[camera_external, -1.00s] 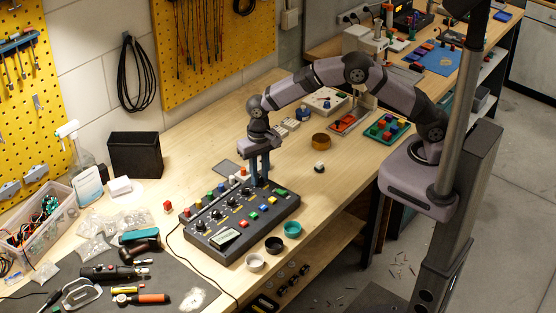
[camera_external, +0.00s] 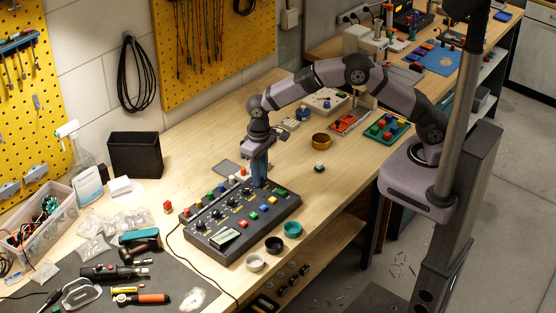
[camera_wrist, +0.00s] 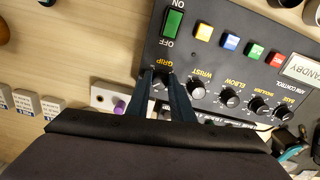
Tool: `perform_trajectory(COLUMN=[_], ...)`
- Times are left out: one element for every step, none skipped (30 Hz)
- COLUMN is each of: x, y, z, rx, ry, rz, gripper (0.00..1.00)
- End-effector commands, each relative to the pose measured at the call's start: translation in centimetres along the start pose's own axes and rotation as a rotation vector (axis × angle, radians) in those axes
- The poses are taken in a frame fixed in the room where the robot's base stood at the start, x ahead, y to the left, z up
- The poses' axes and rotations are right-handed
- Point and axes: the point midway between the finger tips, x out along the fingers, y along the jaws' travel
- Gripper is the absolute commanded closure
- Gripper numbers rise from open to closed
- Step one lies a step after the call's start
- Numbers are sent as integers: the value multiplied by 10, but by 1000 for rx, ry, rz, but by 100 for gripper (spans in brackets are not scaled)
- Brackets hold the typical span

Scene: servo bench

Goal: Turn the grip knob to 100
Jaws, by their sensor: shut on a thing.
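The black control panel (camera_external: 268,218) lies on the wooden bench. In the wrist view, the GRIP knob (camera_wrist: 161,80) is a black round knob at the left end of a row, beside the WRIST knob (camera_wrist: 196,90). My gripper (camera_external: 259,185) points down over the far right end of the panel. In the wrist view, its two blue fingers stand on both sides of the GRIP knob, shut on it and hiding part of it. The knob's pointer and scale cannot be read. The display (camera_wrist: 302,69) reads STANDBY.
The panel also carries a green ON/OFF switch (camera_wrist: 173,22) and several coloured buttons. Three small round cups, one of them teal (camera_external: 292,229), stand before the panel. A purple-topped part (camera_wrist: 120,108) lies close to my fingers. Bare bench lies to the panel's right.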

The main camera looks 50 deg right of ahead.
Motion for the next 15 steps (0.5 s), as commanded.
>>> perform_trajectory(x=[-1,-1,-1,-1,-1,-1,-1,-1,-1,-1,-1,-1,-1,-1,-1], y=[0,0,0,0,0,0,0,0,0,0,0,0,0,0,0], z=[-1,-1,-1,-1,-1,-1,-1,-1,-1,-1,-1,-1,-1,-1,-1], rx=[-44,-73,-110,-139,-167,-203,-231,-257,-291,-316,-339,-369,-391,-412,-438], ry=[2,3,3,3,3,3,3,3,3,3,3,4,4,4,4], rz=[-2,-2,-2,-2,-2,-2,-2,-2,-2,-2,-2,-2,-2,-2,-2], gripper=[100,100,100,100,100,100,100,100,100,100,100,100,100,100,100])
